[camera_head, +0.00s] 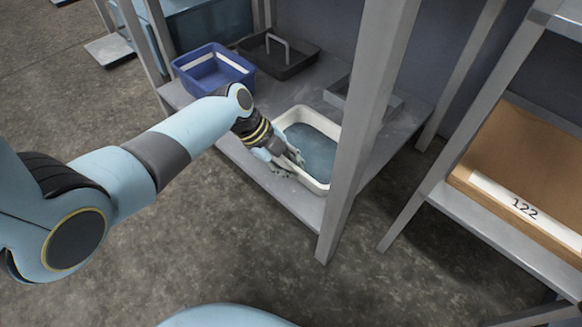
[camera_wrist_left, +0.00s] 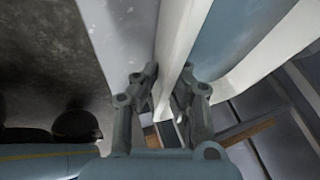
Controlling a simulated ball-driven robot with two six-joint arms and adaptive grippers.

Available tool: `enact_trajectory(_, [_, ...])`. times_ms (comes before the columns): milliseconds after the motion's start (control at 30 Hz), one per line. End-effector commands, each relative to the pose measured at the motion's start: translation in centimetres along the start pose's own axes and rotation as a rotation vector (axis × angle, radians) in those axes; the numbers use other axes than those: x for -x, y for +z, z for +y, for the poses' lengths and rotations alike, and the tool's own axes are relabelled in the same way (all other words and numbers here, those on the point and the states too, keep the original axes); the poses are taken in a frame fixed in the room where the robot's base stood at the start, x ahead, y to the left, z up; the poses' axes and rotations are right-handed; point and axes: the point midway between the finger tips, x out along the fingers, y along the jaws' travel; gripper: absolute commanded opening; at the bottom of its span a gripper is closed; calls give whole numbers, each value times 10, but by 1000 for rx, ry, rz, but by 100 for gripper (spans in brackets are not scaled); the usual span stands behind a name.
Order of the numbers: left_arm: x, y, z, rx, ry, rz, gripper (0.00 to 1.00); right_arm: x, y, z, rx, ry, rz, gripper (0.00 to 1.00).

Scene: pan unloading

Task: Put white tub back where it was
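The white tub (camera_head: 322,120) has a blue-grey inside and sits on the grey low shelf (camera_head: 290,197), near its front edge and partly behind a grey upright post. My left gripper (camera_head: 291,164) is at the tub's near left wall. In the left wrist view the two fingers (camera_wrist_left: 168,76) lie on either side of the tub's white wall (camera_wrist_left: 176,45), close against it, so the gripper looks shut on it. Whether the tub's base touches the shelf is hard to tell. My right gripper is not in view.
A blue bin (camera_head: 213,72) and a dark grey tray with a handle (camera_head: 283,66) stand further back on the same shelf. A grey post (camera_head: 362,130) rises just right of the tub. A brown box (camera_head: 530,155) labelled 122 is on the right rack.

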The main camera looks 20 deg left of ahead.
Motion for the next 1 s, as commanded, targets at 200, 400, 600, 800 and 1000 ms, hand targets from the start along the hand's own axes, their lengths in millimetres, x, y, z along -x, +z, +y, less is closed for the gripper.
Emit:
enact_trajectory(200, [1,0,-2,-1,-3,0,0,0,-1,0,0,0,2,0])
enact_trajectory(400, [0,0,-1,-1,-2,0,0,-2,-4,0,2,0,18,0])
enact_trajectory(600, [-1,0,0,0,0,0,26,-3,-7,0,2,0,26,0])
enact_trajectory(800, [-1,0,0,0,0,0,29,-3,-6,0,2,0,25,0])
enact_trajectory(1000, [1,0,-1,-1,-1,0,29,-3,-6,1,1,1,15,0])
